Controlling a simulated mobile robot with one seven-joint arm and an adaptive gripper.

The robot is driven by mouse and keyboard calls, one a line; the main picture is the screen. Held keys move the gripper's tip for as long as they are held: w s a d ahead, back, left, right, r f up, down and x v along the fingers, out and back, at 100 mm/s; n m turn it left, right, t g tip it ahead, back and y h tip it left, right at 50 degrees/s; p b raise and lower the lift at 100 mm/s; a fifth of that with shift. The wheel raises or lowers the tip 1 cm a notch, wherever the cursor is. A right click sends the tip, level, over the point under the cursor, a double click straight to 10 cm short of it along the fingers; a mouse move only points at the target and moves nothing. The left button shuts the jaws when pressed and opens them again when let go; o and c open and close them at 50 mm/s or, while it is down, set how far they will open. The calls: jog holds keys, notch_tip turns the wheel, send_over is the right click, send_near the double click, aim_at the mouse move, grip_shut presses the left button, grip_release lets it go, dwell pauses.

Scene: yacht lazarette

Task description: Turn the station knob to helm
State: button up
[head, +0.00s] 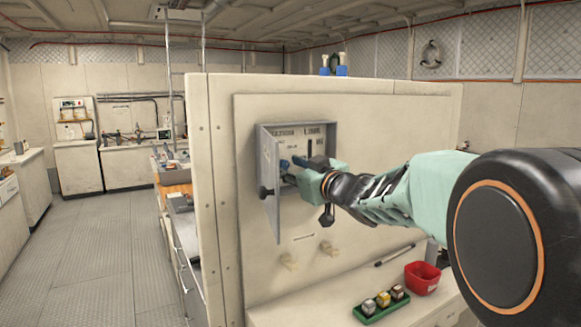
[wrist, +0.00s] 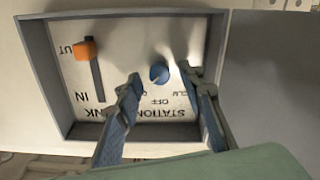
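The station knob (wrist: 160,74) is a small round blue knob on the pale panel of a grey wall box (head: 290,130). In the wrist view the panel lettering is upside down; "STATION" and "OFF" can be read, other position words are partly hidden by my fingers. I cannot tell which word the knob points to. My gripper (wrist: 161,76) is open, with one fingertip on each side of the knob and visible gaps between. In the head view my gripper (head: 300,170) reaches into the box, hiding part of the panel.
An orange slider handle (wrist: 85,48) sits at the "OUT" end of its slot, left of the knob in the wrist view. The box's grey door (head: 269,185) hangs open. Below are a red bin (head: 422,278) and a green tray (head: 372,316) on a ledge.

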grip_shut()
jog(key=shift+n, duration=0.3)
jog(key=n+b, duration=0.2)
jog(key=n, duration=0.1)
jog(key=shift+f+n+b, duration=0.15)
jog(key=shift+n+b, duration=0.15)
jog(key=n+b, duration=0.2)
jog(key=n, duration=0.2)
jog(key=shift+s+n, duration=0.1)
jog(key=shift+n, duration=0.2)
jog(key=n+b, duration=0.3)
jog(key=n, duration=0.2)
jog(key=shift+f, duration=0.1)
jog(key=shift+n+b, duration=1)
jog(key=shift+n, duration=1)
